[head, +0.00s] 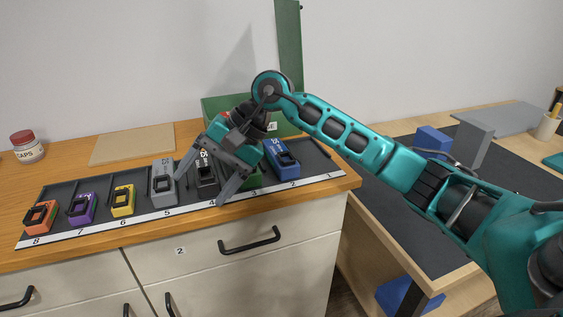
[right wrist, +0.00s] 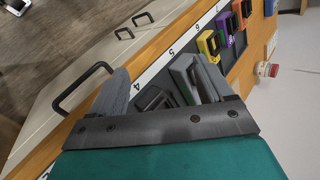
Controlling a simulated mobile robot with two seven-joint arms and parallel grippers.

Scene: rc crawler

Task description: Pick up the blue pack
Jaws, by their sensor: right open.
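The blue pack (head: 281,157) sits in the slotted dark tray (head: 318,160) on the wooden counter, near slot 2, in the head view. My right gripper (head: 200,189) is open and points down to the left of the blue pack, over the slot 4 and 5 area. Its fingers straddle a black pack (head: 206,177) in the picture; I cannot tell if they touch it. In the right wrist view the open fingers (right wrist: 162,70) show with dark and grey packs between and beside them. The blue pack is not seen there. My left gripper is not in view.
A grey pack (head: 162,187) is beside the left finger. Yellow (head: 122,201), purple (head: 81,208) and orange (head: 40,216) packs stand farther left. A green bin (head: 220,103) stands behind the tray.

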